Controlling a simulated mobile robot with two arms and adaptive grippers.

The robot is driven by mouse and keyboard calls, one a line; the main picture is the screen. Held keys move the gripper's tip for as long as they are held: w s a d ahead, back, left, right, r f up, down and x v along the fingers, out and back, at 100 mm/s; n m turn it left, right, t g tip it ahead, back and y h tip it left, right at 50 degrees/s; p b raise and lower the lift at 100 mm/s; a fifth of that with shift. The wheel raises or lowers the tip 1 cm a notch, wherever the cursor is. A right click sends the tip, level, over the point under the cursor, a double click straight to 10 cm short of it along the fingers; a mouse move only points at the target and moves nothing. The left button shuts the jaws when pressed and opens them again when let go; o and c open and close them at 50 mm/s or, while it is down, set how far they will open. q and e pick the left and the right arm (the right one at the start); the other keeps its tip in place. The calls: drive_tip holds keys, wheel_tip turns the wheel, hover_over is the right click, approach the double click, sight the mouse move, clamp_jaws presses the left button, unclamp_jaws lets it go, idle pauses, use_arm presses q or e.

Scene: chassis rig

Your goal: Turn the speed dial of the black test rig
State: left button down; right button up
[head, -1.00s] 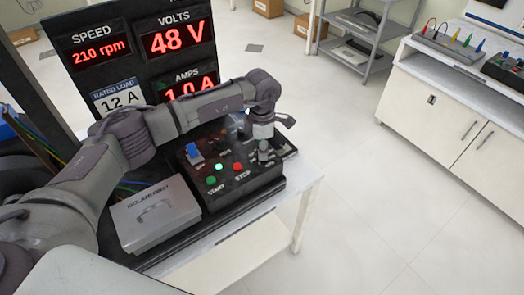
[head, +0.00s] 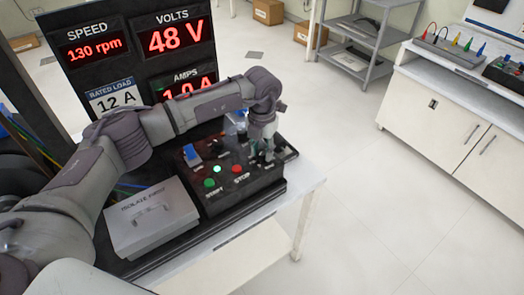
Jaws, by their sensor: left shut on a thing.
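The black test rig (head: 245,190) stands on a white table, with a green START button (head: 209,183), a lit white-green lamp (head: 217,169), a red STOP button (head: 237,169) and a blue switch (head: 191,153) on its sloped top. My left gripper (head: 266,153) points down at the right end of that panel and is shut on the speed dial, which the fingers mostly hide. The display board (head: 135,60) behind reads SPEED 130 rpm and VOLTS 48 V; the AMPS figure is partly covered by my arm. My right gripper is not in view.
A grey box (head: 152,215) labelled ISOLATE FIRST sits left of the panel. Coloured cables (head: 42,150) run at the left. The table's bare front edge (head: 300,190) is at the right. A white cabinet (head: 455,115) and a grey shelf (head: 355,45) stand across open floor.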

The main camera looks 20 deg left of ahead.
sight(262, 152)
use_arm(q)
drive_tip(key=shift+s+f+n, duration=0.1)
drive_tip(key=shift+n, duration=1.6)
drive_tip(key=c, duration=0.8)
unclamp_jaws()
drive_tip(key=shift+r, duration=0.4)
wheel_tip(262, 152, up, 11)
drive_tip(key=shift+r, duration=0.15)
